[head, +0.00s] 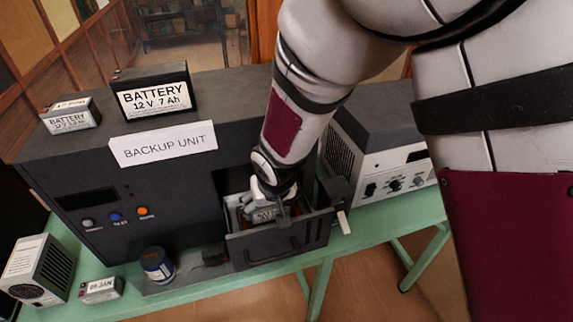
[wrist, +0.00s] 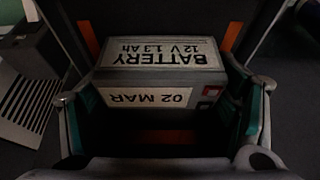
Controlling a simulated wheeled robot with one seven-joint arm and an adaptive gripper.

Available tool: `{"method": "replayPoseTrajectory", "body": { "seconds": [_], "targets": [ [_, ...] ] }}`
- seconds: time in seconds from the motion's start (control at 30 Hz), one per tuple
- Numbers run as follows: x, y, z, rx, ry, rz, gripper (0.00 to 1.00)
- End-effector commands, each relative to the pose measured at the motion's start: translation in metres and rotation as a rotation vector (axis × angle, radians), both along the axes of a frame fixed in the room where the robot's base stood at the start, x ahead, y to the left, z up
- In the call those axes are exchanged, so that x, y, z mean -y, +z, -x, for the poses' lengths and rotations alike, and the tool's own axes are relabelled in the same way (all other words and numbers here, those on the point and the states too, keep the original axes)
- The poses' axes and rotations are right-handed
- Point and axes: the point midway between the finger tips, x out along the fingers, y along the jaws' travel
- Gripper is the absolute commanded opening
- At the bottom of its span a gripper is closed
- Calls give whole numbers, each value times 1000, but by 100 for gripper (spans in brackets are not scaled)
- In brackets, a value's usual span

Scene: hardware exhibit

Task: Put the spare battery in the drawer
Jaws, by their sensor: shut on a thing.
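A small dark battery with white labels reading "12 V 1.3 Ah" and "02 MAR" (wrist: 160,72) lies between the fingers of my gripper (wrist: 163,98), upside down in the wrist view. In the head view the battery (head: 265,215) is partly covered by my gripper (head: 268,203), which is shut on it inside the open drawer. The drawer (head: 280,241) is pulled out from the front of the dark backup unit (head: 180,190). I cannot tell whether the battery rests on the drawer floor.
A large battery (head: 152,92) and a smaller one (head: 70,117) stand on the unit. A battery marked JAN (head: 101,290), a vented box (head: 38,268) and a round can (head: 157,266) stand in front or left. A grey instrument (head: 385,165) stands right of the drawer.

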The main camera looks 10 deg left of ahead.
Motion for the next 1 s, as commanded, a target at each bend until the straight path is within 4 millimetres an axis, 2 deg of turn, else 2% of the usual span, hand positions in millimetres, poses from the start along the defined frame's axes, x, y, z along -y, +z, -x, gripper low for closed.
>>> {"method": "replayPoseTrajectory", "body": {
  "seconds": [0.23, 0.27, 0.3, 0.33, 0.77, 1.0],
  "targets": [
    [-1, -2, 0, 2, 0, -2, 29],
    [-1, -2, 0, 2, 0, -2, 87],
    [-1, -2, 0, 2, 0, -2, 96],
    [-1, -2, 0, 2, 0, -2, 100],
    [1, -1, 1, -1, 0, 1, 100],
    [6, 31, 11, 2, 1, -4, 100]
  ]
}}
